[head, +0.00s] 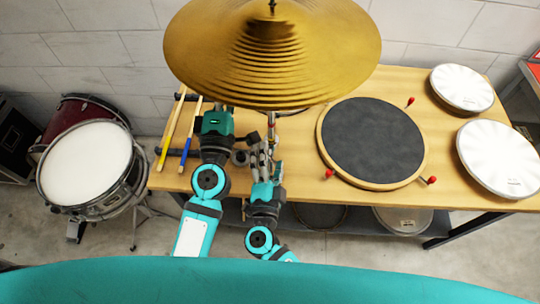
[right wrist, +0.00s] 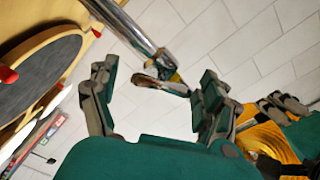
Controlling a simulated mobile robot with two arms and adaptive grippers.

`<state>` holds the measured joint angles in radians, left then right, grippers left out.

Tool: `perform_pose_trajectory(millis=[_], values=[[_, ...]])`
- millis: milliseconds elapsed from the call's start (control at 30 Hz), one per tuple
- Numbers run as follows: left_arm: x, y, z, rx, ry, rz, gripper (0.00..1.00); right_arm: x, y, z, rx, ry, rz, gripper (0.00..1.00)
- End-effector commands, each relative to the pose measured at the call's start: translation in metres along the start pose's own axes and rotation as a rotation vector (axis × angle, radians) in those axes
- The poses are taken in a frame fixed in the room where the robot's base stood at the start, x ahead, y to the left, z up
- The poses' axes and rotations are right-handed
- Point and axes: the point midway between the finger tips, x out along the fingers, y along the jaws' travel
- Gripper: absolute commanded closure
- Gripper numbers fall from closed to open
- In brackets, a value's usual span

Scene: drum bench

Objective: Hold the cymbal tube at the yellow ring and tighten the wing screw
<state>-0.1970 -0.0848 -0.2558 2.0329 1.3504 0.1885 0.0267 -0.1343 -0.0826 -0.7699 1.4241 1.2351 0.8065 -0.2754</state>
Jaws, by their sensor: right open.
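The golden cymbal (head: 270,60) fills the top middle of the head view and hides much of its stand. A short piece of the cymbal tube (head: 271,128) shows below its rim. In the right wrist view the chrome tube (right wrist: 137,38) slants down to a small metal wing screw (right wrist: 160,84), with a yellowish patch beside it, perhaps the ring. My right gripper (head: 263,152) is open; its fingers (right wrist: 155,90) stand either side of the wing screw, which looks apart from both. My left gripper (head: 218,125) is under the cymbal's left edge; its fingertips and grip are unclear.
A wooden bench (head: 300,175) carries a dark practice pad (head: 372,142) with red knobs and two white drum heads (head: 462,88) (head: 498,158). Drumsticks (head: 172,130) lie left of my left gripper. A snare drum (head: 88,165) stands at the far left.

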Motion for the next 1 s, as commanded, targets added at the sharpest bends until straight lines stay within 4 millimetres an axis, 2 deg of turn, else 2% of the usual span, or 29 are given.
perform_pose_trajectory(millis=[33, 367, 800, 1000], values=[[0.0008, 0.0047, -0.0005, -0.001, 0.002, 0.008, 1.0, 0.0036, -0.0002, -0.0002, 0.0, 0.0, 0.0, 0.19], [0.0008, 0.0047, -0.0005, -0.001, 0.002, 0.009, 1.0, 0.0069, -0.0001, -0.0003, -0.001, 0.0, 0.001, 0.19], [0.0008, 0.0045, -0.0005, -0.002, 0.003, 0.008, 1.0, 0.0065, 0.0013, -0.0004, -0.002, 0.0, 0.003, 0.75], [0.0007, 0.0044, -0.0006, -0.002, 0.003, 0.008, 1.0, 0.0064, 0.0026, -0.0005, 0.038, 0.001, 0.006, 0.76]])
